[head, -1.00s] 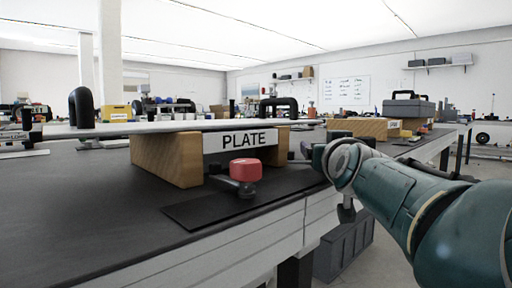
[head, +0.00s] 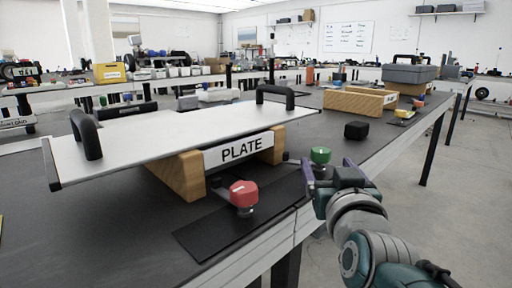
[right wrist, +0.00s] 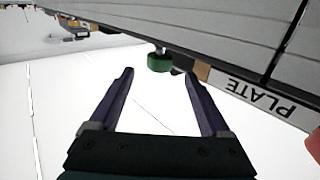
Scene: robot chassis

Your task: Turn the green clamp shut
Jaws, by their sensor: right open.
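The green clamp (head: 320,155) is a small round knob near the table's front edge, right of the plate. It also shows in the right wrist view (right wrist: 160,62), beyond my fingertips. The red clamp (head: 243,194) sits to its left on a dark mat. My right gripper (head: 327,170) is open and empty, just in front of the green clamp. In the right wrist view, nothing lies between its fingers (right wrist: 158,95). My left gripper is not in view.
A small black block (head: 356,130) stands behind the green clamp. Open floor lies to the right of the table edge.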

